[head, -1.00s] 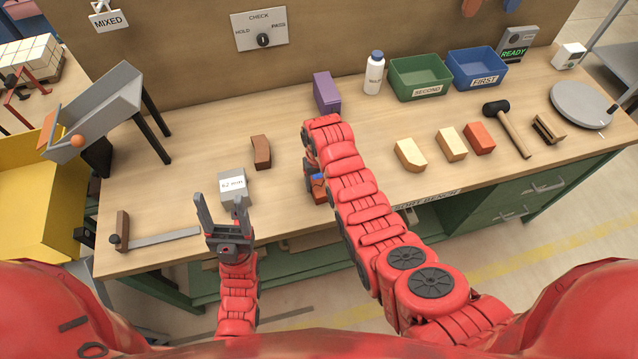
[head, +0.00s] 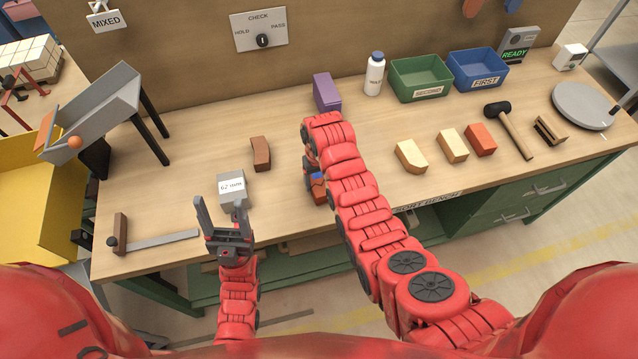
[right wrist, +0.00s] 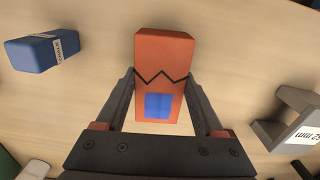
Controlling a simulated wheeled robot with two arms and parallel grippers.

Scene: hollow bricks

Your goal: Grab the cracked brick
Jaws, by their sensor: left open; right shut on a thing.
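The cracked brick (right wrist: 160,58) is orange-red with a black zigzag line across it and a blue square on its face. In the right wrist view it stands between the two fingers of my right gripper (right wrist: 160,80), which is shut on it. In the head view only a bit of the brick (head: 318,193) shows beside my right arm, which hides the rest.
A brown brick (head: 261,153) and a purple block (head: 327,92) stand on the bench. To the right are two tan bricks, a red brick (head: 480,139), a mallet (head: 506,125) and green and blue bins (head: 419,93). A blue labelled block (right wrist: 42,52) lies near the held brick.

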